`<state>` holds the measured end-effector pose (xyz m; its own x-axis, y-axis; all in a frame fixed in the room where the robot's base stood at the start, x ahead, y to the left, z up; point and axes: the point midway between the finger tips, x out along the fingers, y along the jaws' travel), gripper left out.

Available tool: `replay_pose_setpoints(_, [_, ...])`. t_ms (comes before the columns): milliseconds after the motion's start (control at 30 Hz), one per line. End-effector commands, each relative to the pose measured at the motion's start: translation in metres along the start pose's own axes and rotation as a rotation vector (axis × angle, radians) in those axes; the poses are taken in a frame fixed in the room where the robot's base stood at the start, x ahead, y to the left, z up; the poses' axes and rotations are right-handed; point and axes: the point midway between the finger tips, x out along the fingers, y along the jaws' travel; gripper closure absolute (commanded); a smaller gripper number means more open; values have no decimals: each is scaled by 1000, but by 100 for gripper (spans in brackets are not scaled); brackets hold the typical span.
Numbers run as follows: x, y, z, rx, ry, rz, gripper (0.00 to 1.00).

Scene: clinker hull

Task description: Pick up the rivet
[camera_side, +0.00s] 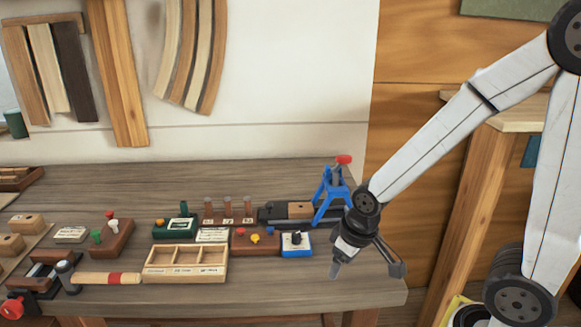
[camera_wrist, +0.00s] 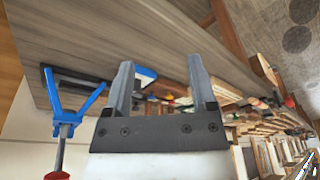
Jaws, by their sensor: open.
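I cannot make out a rivet for certain in either view; any small rivet on the bench is too small to tell. My gripper (camera_side: 336,270) hangs over the right front part of the bench (camera_side: 300,295), in front of the blue stand (camera_side: 330,195) in the side view. In the wrist view my gripper (camera_wrist: 160,60) has its two grey fingers well apart, with nothing held between them. The blue stand (camera_wrist: 75,110) shows to the left of the fingers there.
A three-compartment wooden tray (camera_side: 187,278) stands near the bench front. A blue-and-white dial box (camera_side: 296,243), a wooden block with coloured knobs (camera_side: 256,241) and several brown tubes (camera_side: 228,210) stand close by. The front right bench is bare.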

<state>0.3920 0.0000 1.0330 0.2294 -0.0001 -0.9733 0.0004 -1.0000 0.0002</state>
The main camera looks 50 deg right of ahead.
Motion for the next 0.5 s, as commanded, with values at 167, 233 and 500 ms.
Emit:
replay_pose_setpoints(167, [0,0,0,0,0,0,27])
replay_pose_setpoints(233, [0,0,0,1,0,0,27])
replay_pose_setpoints(500, [1,0,-14,105,1,-5,27])
